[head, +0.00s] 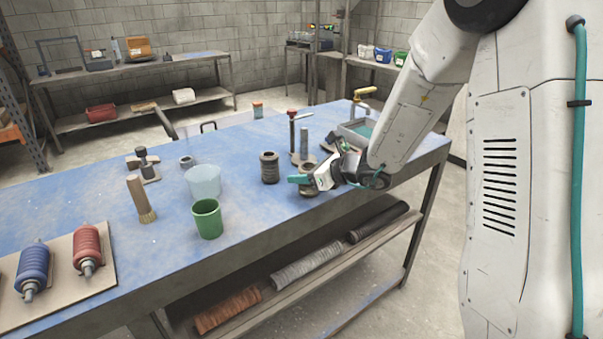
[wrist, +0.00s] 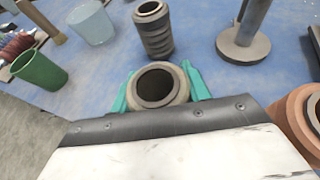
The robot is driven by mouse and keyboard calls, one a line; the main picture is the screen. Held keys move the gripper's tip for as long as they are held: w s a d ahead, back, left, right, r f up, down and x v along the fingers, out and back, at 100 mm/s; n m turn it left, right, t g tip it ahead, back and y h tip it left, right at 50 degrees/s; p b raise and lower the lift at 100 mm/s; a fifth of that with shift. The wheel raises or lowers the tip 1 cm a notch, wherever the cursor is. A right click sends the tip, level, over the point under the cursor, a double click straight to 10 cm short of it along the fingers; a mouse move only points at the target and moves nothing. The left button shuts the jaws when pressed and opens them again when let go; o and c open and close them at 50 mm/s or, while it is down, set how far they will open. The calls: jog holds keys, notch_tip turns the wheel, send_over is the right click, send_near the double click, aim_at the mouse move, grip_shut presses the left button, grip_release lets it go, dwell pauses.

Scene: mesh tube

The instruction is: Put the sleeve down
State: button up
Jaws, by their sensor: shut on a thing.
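My gripper (head: 305,181) is low over the right part of the blue table, near its front edge. Its teal fingers are shut on a short brown sleeve (wrist: 160,84), one finger on each side. The sleeve is upright, with its open top facing the wrist camera. In the head view the fingers hide most of it, and only a little of the sleeve (head: 308,191) shows below them. I cannot tell whether its bottom touches the table.
A dark ribbed sleeve (head: 269,168) stands just left of my gripper. Behind are posts on round bases (head: 303,157). A green cup (head: 207,219) and a translucent cup (head: 203,182) stand farther left. Brown stacked rings (wrist: 302,115) are close at right in the wrist view.

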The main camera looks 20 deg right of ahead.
jog(key=shift+f, duration=0.1)
jog(key=o, duration=1)
jog(key=shift+o, duration=0.2)
